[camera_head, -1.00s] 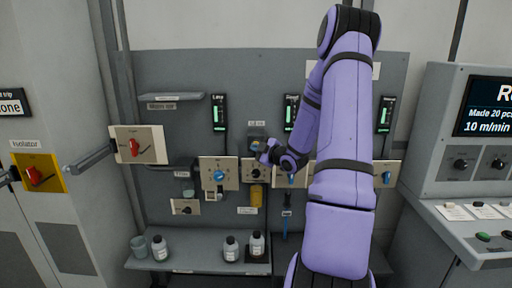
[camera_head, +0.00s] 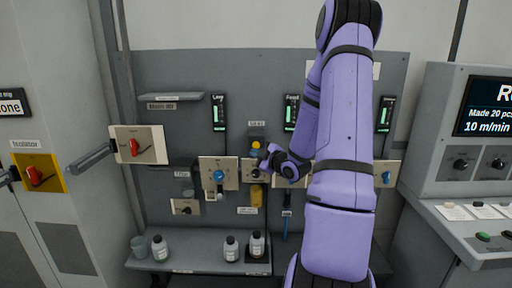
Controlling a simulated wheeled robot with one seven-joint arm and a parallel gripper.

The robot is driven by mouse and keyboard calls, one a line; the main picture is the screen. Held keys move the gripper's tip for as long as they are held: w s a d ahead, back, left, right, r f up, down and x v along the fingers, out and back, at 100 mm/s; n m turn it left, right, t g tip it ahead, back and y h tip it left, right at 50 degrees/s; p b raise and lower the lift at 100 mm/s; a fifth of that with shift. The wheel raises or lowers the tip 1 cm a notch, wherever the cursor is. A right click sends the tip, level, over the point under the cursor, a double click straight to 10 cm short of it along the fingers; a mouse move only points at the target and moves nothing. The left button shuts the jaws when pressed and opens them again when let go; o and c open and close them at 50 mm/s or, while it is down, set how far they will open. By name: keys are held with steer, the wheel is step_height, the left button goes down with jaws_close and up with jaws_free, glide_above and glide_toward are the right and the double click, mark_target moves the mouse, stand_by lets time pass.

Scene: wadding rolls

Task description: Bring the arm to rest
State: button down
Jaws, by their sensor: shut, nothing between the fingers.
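My purple arm (camera_head: 345,150) rises from the bottom of the view and bends over at the top. Its far end reaches down toward the grey panel. My gripper (camera_head: 262,165) is small and dark in front of the panel's middle, close to a plate with a dark knob (camera_head: 255,174). It is shut with nothing seen in it. Whether it touches the plate cannot be told.
The panel (camera_head: 170,75) carries a blue knob (camera_head: 219,175), a red-handled switch (camera_head: 135,146) and a yellow item (camera_head: 257,196). Bottles (camera_head: 159,248) stand on a shelf (camera_head: 200,265) below. A yellow isolator (camera_head: 38,173) is left, a console (camera_head: 450,150) right.

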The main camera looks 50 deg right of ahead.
steer(key=shift+a, duration=0.1)
stand_by(0.6)
steer(key=s+a+r+m+g+h, duration=0.3)
steer(key=a+r+g, duration=0.4)
steer(key=a+r, duration=0.7)
steer(key=s+a+r+m+g+y, duration=0.1)
steer(key=s+a+m+g+y, duration=0.1)
steer(key=s+a, duration=0.8)
steer(key=s+a+r+m+g+y, duration=0.2)
steer(key=s+a+m+g, duration=0.1)
steer(key=s+a, duration=0.6)
steer(key=shift+s+a+r+m, duration=0.3)
steer(key=shift+s+m, duration=0.2)
steer(key=shift+s, duration=0.65)
